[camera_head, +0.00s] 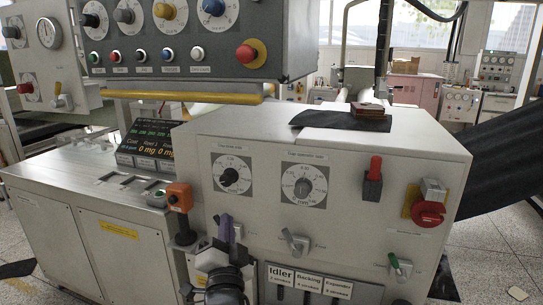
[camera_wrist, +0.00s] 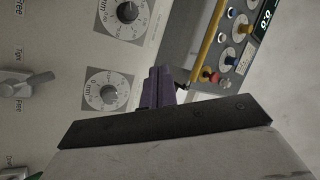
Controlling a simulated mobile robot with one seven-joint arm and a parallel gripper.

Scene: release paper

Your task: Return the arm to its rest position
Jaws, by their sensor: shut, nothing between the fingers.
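My gripper (camera_head: 225,228) is at the lower middle of the head view, its purple-grey fingers pointing up in front of the machine's light grey front panel. In the wrist view the fingers of my gripper (camera_wrist: 158,88) are together, with nothing between them. My arm rises from the bottom edge of the head view, and most of it is out of frame. The fingers overlap the panel in the picture; I cannot tell how far apart they are.
The grey machine (camera_head: 345,225) carries dials (camera_head: 303,183), toggle switches (camera_head: 295,241), a red-handled switch (camera_head: 374,172) and a red rotary knob (camera_head: 429,213). An orange button box (camera_head: 179,195) stands left of my gripper. A control panel (camera_head: 190,70) overhangs above.

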